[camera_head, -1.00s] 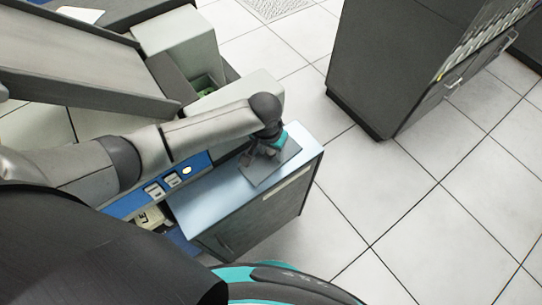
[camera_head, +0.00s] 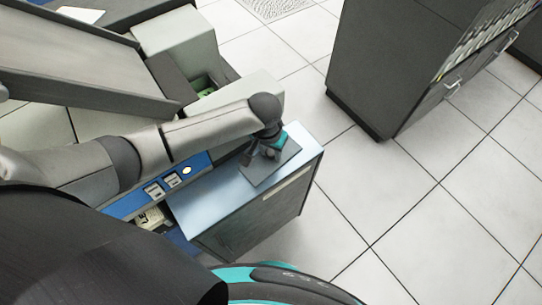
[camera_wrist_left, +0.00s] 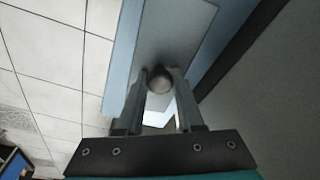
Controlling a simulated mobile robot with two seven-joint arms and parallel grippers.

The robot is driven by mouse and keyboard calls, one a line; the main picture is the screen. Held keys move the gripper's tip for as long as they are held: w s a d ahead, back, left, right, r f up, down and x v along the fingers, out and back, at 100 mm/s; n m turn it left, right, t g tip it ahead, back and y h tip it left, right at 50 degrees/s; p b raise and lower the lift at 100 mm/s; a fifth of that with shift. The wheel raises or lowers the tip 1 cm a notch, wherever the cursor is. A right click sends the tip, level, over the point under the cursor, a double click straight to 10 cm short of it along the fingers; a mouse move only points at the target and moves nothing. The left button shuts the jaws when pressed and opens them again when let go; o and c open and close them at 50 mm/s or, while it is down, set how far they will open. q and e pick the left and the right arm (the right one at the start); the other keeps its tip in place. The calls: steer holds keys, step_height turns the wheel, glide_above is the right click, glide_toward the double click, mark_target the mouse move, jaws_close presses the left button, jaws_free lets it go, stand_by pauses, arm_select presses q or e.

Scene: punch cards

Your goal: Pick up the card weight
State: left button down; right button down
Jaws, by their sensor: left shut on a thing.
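My left gripper (camera_head: 268,155) is over the far end of the pale blue cabinet top, pointing down. In the left wrist view its two fingers (camera_wrist_left: 160,85) are shut on a round, dull metallic knob (camera_wrist_left: 160,80), which I take to be part of the card weight. A flat dark grey plate (camera_head: 277,172) lies under the gripper on the cabinet top; it also shows in the wrist view (camera_wrist_left: 178,30). I cannot tell whether the knob and plate are joined. The gripper hides the knob in the head view. My right gripper is not in view.
The cabinet top (camera_head: 215,203) is clear on its near side. A blue panel with switches (camera_head: 172,181) runs along its left. A pale machine housing (camera_head: 240,95) stands behind the arm. A tall dark cabinet (camera_head: 385,70) stands right, across open tiled floor.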

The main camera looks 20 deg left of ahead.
mark_target(271, 151)
arm_select(q)
steer(key=shift+r, duration=0.1)
stand_by(0.6)
steer(key=shift+r, duration=0.6)
step_height(271, 151, up, 19)
steer(key=p, duration=0.5)
steer(key=shift+f, duration=0.15)
